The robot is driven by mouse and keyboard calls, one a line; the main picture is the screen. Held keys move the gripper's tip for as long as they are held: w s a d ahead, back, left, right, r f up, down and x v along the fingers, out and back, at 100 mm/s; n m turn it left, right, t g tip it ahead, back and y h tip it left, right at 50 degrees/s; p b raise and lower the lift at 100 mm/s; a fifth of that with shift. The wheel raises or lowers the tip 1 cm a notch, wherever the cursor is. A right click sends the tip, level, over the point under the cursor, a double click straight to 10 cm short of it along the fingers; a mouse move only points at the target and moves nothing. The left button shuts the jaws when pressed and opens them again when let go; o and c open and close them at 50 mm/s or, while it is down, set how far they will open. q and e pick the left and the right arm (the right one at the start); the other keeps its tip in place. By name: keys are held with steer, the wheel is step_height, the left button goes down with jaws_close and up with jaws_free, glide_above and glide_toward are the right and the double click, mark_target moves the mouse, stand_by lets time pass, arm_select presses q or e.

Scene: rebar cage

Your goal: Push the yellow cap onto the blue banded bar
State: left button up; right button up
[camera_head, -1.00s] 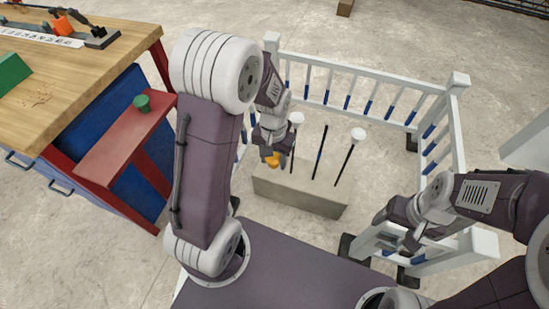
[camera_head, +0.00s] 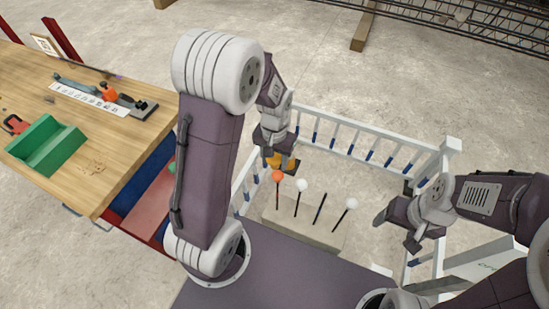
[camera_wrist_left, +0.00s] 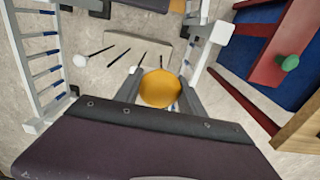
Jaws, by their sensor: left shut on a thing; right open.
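My left gripper (camera_head: 277,150) is shut on the yellow cap (camera_head: 282,160), above the far left end of the concrete block. The left wrist view shows the cap (camera_wrist_left: 160,88) between the fingers. Several upright bars stand in the block. The bare dark bar (camera_head: 320,206), with a faint bluish tint, stands between two bars with white caps (camera_head: 302,185) (camera_head: 352,203). An orange cap (camera_head: 278,176) tops the leftmost bar, just below my left gripper. The yellow cap is apart from the bare bar. My right gripper (camera_head: 395,226) is open and empty, right of the block.
The concrete block (camera_head: 300,226) stands inside a white railing (camera_head: 375,160) with blue bands. A wooden bench (camera_head: 95,165) with a green block (camera_head: 45,145) is at left. A green cap (camera_wrist_left: 288,63) sits on a red ledge (camera_wrist_left: 275,75).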

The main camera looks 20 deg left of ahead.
arm_select(q)
steer(key=shift+r, duration=0.5)
steer(key=w+d+f+n+b, duration=0.1)
steer(key=w+d+f+b, duration=0.25)
steer(key=w, duration=0.35)
steer(key=w+d+f+n+b, duration=0.1)
steer(key=w+d+f+b, duration=0.25)
steer(key=w, duration=0.25)
steer(key=s+d+f+m+b, duration=0.1)
steer(key=d+f+b, duration=0.3)
steer(key=d+f, duration=0.7)
step_height(320, 180, down, 4)
steer(key=shift+s+d+r+m+b, duration=0.25)
steer(key=shift+m+b, duration=0.1)
steer(key=shift+m, duration=0.15)
arm_select(e)
step_height(320, 180, down, 11)
steer(key=shift+w+a, duration=0.15)
steer(key=shift+w, duration=0.1)
steer(key=shift+r, duration=0.2)
